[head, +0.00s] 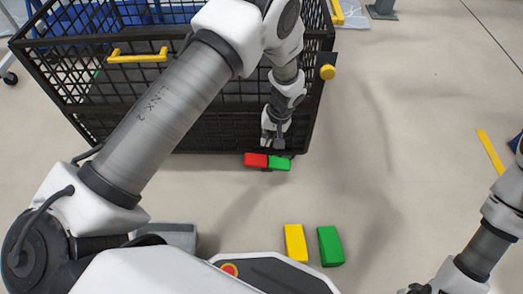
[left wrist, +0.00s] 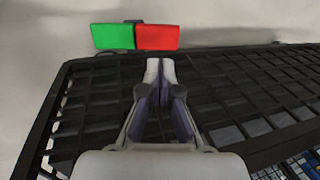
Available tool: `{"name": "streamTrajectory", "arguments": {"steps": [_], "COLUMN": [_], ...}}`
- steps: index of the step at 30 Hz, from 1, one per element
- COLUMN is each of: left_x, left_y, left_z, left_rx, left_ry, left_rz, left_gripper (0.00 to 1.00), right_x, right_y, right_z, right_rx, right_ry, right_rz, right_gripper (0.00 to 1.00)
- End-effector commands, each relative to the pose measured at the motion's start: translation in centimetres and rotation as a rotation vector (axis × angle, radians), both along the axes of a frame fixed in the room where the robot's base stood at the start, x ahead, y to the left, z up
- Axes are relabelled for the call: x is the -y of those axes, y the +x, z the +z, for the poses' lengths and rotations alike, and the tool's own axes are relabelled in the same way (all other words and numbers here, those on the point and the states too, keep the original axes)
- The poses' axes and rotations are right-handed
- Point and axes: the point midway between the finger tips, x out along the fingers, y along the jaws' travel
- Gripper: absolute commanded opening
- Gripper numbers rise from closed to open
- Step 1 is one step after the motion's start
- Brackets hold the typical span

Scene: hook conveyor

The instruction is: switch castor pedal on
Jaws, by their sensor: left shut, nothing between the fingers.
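The castor pedal is a pair of flat plates low at the near edge of the black mesh cart (head: 190,140). The red plate (head: 256,161) is on the left and the green plate (head: 280,164) on the right in the head view. In the left wrist view the green plate (left wrist: 113,36) is left of the red plate (left wrist: 158,37). My left gripper (head: 272,141) is shut and empty, pointing down beside the cart wall just above the plates. Its fingertips (left wrist: 160,66) appear apart from the red plate. My right gripper (head: 418,289) is barely in view at the bottom edge.
The cart has a yellow handle (head: 137,57) and a yellow knob (head: 327,72). A yellow block (head: 295,243) and a green block (head: 330,246) are near my base. A yellow strip (head: 491,153) is on the right. The floor right of the cart is clear.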

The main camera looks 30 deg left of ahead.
Motion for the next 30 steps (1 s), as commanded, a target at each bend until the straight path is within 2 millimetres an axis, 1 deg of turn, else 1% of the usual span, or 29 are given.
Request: {"name": "streamTrajectory", "arguments": {"steps": [1, 12, 15, 18, 21, 30], "left_x": [-0.2, -1.9, -2.3, -2.6, -2.8, -2.8], "left_y": [-0.1, -1.0, -1.2, -1.3, -1.4, -1.4], "left_z": [-1.2, -9.2, -11.1, -12.2, -12.8, -12.7], "left_rx": [-0.002, -0.003, -0.002, 0.000, 0.000, 0.000], "left_ry": [-0.001, -0.001, -0.001, -0.001, -0.001, -0.001], "left_rz": [0.001, 0.001, 0.001, 0.001, 0.000, 0.000], "left_gripper": [0.00, 0.00, 0.00, 0.00, 0.00, 0.00], "right_x": [0.0, 0.0, 0.1, 0.1, 0.1, 0.1], "right_y": [0.0, 0.1, 0.2, 0.2, 0.3, 0.3], "right_z": [-0.8, -5.3, -6.6, -7.3, -7.6, -7.5], "right_rx": [0.000, 0.002, 0.005, 0.006, 0.007, 0.007], "right_ry": [0.000, 0.000, -0.001, -0.001, -0.001, -0.001], "right_rz": [0.000, -0.004, -0.007, -0.009, -0.010, -0.011], "right_gripper": [0.40, 0.40, 0.40, 0.40, 0.40, 0.40]}}
